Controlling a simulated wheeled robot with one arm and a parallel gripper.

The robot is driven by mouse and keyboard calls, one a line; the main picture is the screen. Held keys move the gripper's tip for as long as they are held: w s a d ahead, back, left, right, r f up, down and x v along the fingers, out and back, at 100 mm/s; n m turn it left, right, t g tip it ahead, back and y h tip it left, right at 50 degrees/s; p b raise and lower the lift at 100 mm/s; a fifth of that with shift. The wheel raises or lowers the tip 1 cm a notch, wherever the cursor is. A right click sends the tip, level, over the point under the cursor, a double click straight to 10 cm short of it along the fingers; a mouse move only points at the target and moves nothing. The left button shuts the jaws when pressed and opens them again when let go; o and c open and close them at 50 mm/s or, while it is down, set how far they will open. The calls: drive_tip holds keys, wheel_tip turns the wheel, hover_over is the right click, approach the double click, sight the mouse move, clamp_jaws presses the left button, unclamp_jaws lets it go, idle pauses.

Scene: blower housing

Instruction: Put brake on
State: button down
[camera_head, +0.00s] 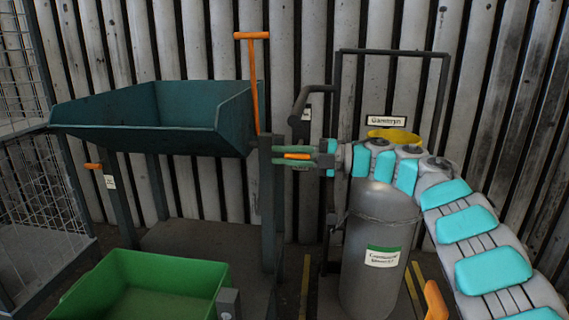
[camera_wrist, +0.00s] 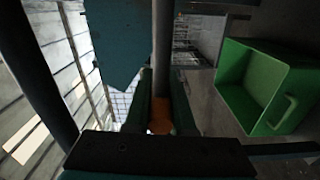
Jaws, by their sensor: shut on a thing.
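A dark teal tipping hopper (camera_head: 155,110) stands on a dark frame at the left. A tall orange T-shaped handle (camera_head: 252,75) rises at its right edge. My gripper (camera_head: 282,156) reaches in from the right to the frame's right post (camera_head: 266,205). Its green fingers are shut on a short orange handle (camera_head: 297,156), with one finger above and one below it. In the wrist view the orange handle (camera_wrist: 160,121) shows between the two fingers (camera_wrist: 161,88). Another orange lever (camera_head: 93,166) sticks out at the left leg, beside a white tag. I cannot tell which lever is the brake.
A green bin (camera_head: 150,270) sits on the floor in front of the hopper, and also shows in the wrist view (camera_wrist: 250,85). A grey labelled cylinder (camera_head: 378,250) stands below my arm. A wire cage (camera_head: 45,195) is at the left. A corrugated wall closes the back.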

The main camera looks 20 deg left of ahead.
drive_tip(key=shift+w+a+f+n+b, duration=0.1)
drive_tip(key=shift+w+f+n+b, duration=0.15)
drive_tip(key=shift+f+n+b, duration=0.5)
drive_tip(key=shift+w+f+n+b, duration=0.25)
drive_tip(key=shift+f+n, duration=0.15)
drive_tip(key=shift+f, duration=0.8)
drive_tip(key=shift+w+a+f+n+b, duration=0.1)
drive_tip(key=shift+w+f+n+b, duration=0.15)
drive_tip(key=shift+f+n+b, duration=0.5)
drive_tip(key=shift+f+m+p, duration=0.3)
drive_tip(key=shift+p, duration=0.05)
drive_tip(key=c, duration=0.8)
unclamp_jaws()
drive_tip(key=shift+o, duration=0.2)
drive_tip(key=shift+d, duration=0.1)
drive_tip(key=v, duration=0.7)
drive_tip(key=shift+d, duration=0.35)
